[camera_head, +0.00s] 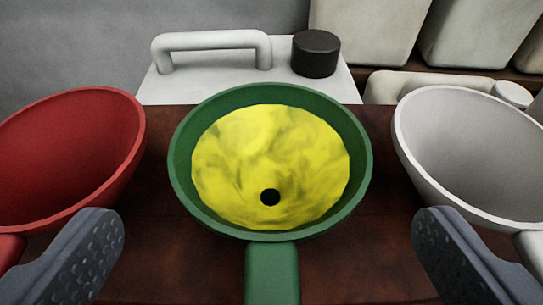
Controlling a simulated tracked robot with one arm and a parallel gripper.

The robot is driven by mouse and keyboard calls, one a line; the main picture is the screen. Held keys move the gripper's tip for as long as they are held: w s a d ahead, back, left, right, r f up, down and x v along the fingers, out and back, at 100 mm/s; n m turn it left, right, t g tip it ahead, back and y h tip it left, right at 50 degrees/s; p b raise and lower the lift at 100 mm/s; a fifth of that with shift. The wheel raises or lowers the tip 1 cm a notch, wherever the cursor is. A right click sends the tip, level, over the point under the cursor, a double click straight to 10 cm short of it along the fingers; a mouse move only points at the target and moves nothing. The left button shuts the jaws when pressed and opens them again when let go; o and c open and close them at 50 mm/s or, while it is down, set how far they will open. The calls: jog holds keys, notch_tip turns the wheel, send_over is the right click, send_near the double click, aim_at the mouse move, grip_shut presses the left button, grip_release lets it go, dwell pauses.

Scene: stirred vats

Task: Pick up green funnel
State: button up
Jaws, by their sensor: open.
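The green funnel (272,270) stands in the middle of the camera view. Its round bowl has a green rim and a yellow, cloudy inside with a dark round hole near the lower middle. A green stem or handle runs from the bowl down out of the bottom of the picture. My gripper (268,232) is open, with one grey finger at lower left and one at lower right. The funnel lies between the fingers, with room on both sides. I see no contact with it.
A red funnel (105,160) is close by the left finger, and a white funnel (470,150) by the right finger. Behind are a white canister (200,88) with a handle and black cap (316,54), and several pale containers (470,35). The surface (180,255) is reddish brown.

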aim_at(270, 216)
jog(key=shift+x, duration=2.55)
jog(key=c, duration=0.6)
